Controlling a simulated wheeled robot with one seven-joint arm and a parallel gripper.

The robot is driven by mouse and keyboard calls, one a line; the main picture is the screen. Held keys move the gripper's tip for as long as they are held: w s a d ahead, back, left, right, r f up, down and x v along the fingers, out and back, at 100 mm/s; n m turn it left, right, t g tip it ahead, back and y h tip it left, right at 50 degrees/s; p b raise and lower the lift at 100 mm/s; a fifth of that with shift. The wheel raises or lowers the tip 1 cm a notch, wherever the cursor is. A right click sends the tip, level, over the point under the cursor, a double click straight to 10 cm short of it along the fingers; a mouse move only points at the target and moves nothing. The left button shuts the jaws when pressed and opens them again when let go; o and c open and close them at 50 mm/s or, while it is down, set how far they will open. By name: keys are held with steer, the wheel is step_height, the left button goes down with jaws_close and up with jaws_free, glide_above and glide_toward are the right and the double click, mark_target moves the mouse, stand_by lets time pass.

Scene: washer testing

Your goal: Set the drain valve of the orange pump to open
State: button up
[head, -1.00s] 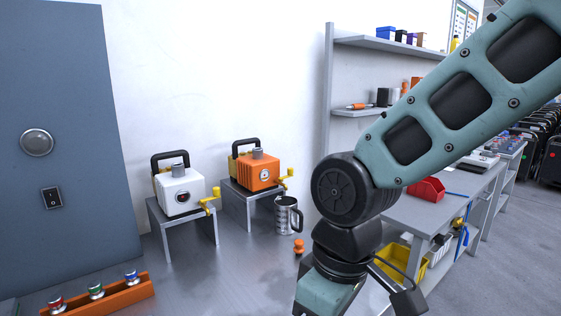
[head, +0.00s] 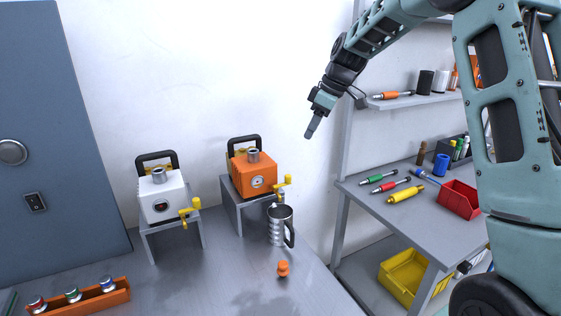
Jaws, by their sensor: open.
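The orange pump (head: 257,177) sits on a small grey stand at the back of the table, with a black carry handle on top. Its yellow drain valve lever (head: 283,187) sticks out from its right side; I cannot tell its setting. A white pump (head: 163,199) with a similar yellow lever (head: 187,212) stands to its left. My gripper (head: 311,128) is in the air to the upper right of the orange pump, apart from it and pointing down. Its fingers show edge-on and hold nothing visible.
A metal mug (head: 280,226) stands just in front of the orange pump's lever, and a small orange piece (head: 283,268) lies nearer. An orange rack (head: 92,297) holds canisters at the front left. A side bench (head: 418,213) with tools and a red bin (head: 460,199) is at right.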

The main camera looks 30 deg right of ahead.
steer(key=p, duration=0.5)
glide_toward(288, 175)
steer(key=x, duration=0.8)
steer(key=shift+w+f, duration=0.1)
steer(key=shift+f, duration=0.3)
jaws_close()
